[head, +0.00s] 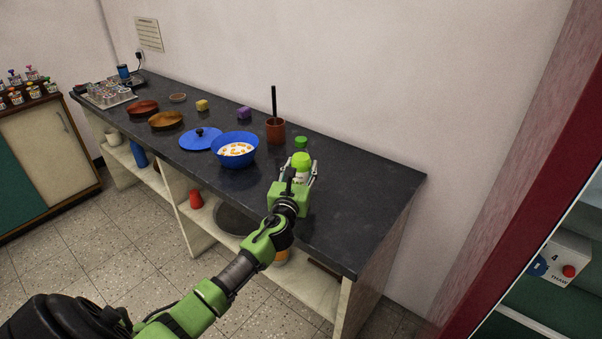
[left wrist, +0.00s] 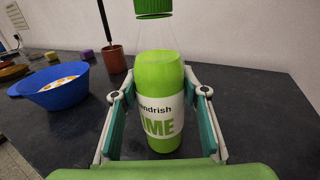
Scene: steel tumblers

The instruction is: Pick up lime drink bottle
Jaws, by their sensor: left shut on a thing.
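The lime drink bottle (head: 301,161) is upright at the right part of the dark counter. It has a green cap, a clear upper part, green contents and a white label, and it fills the middle of the left wrist view (left wrist: 158,75). My left gripper (head: 300,174) is shut on the bottle's sides, with one finger on each side of the label in the left wrist view (left wrist: 158,100). My right gripper is not in view.
A blue bowl (head: 235,159) with food and a blue lid (head: 201,139) are left of the bottle. A brown pot (head: 276,133) with an upright dark handle stands behind. The counter (head: 365,195) is clear to the right, below the wall.

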